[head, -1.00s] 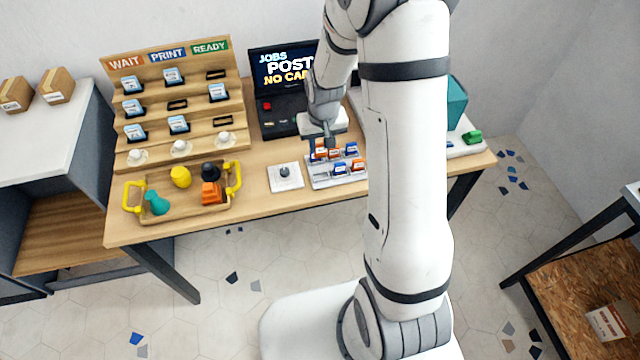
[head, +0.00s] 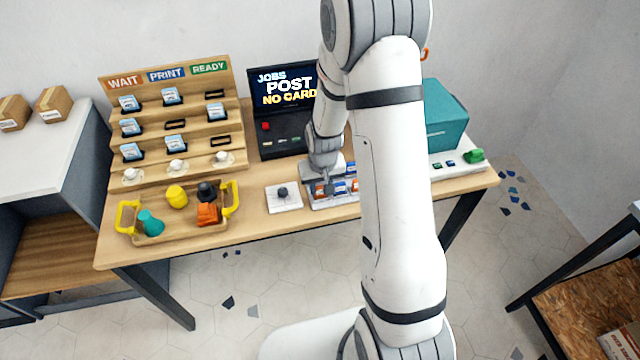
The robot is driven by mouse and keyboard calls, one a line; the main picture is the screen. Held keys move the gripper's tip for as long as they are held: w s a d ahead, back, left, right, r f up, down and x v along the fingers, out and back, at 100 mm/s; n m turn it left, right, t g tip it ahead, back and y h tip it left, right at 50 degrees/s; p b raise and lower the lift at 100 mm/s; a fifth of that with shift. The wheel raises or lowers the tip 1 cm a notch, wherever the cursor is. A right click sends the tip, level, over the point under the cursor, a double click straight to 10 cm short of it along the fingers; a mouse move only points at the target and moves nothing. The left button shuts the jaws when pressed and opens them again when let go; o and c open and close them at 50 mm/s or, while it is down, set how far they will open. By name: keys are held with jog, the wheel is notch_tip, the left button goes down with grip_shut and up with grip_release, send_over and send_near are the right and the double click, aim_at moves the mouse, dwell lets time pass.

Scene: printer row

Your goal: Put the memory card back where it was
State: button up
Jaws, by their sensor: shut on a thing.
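A pale card rack (head: 348,199) with small slots stands near the front edge of the desk, partly hidden by my arm. Several small blue or orange cards stand in it, among them a blue one (head: 340,187). My gripper (head: 322,189) points down at the left front part of the rack, shut on a small memory card that its fingers mostly hide. I cannot tell whether the card is seated in a slot. The console screen (head: 284,87) behind reads "JOBS POST NO CARD".
Left of the rack are a white pad with a dark knob (head: 283,197) and a wooden tray (head: 150,232) with yellow handles. A stepped WAIT/PRINT/READY board (head: 180,115) stands behind it. A teal box (head: 446,115) is right of my arm.

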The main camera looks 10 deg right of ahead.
jog(key=shift+f, duration=0.2)
jog(key=o, duration=0.7)
jog(key=shift+o, duration=0.2)
jog(key=shift+r, duration=0.15)
notch_tip(320, 180, up, 12)
jog(key=s, duration=0.2)
jog(key=s+r, duration=0.6)
jog(key=s, duration=0.3)
jog(key=s+r+t, duration=0.1)
jog(key=s+r, duration=0.6)
jog(key=s, duration=0.3)
jog(key=shift+r, duration=0.15)
